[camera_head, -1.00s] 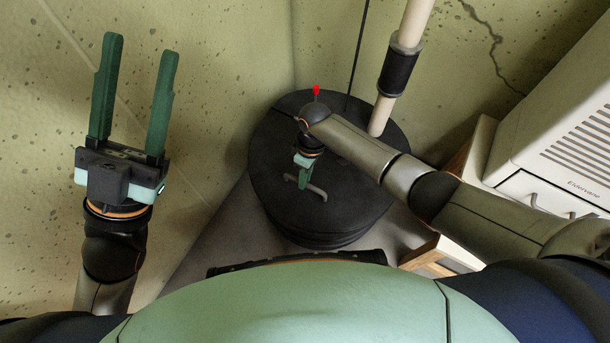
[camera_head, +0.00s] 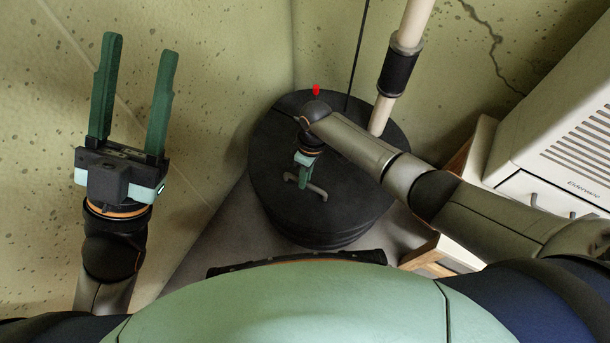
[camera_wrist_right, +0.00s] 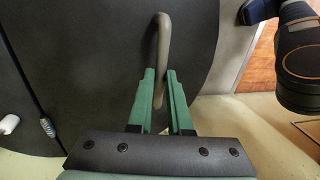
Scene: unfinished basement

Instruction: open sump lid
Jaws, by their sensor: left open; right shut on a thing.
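The black round sump lid (camera_head: 345,205) sits on the sump in the corner and looks flat and closed. Its grey bar handle (camera_head: 318,191) stands on the front part of the lid; it also shows in the right wrist view (camera_wrist_right: 162,38). My right gripper (camera_head: 303,183) is shut on the handle, its green fingers (camera_wrist_right: 161,98) on either side of the bar. My left gripper (camera_head: 136,95) is open and empty, raised at the left, well apart from the lid.
A white pipe with a black sleeve (camera_head: 399,70) rises at the back of the lid, beside a thin dark cord (camera_head: 357,55). A white appliance (camera_head: 560,120) on a wooden stand (camera_head: 433,255) is at the right. Concrete walls close in behind and at the left.

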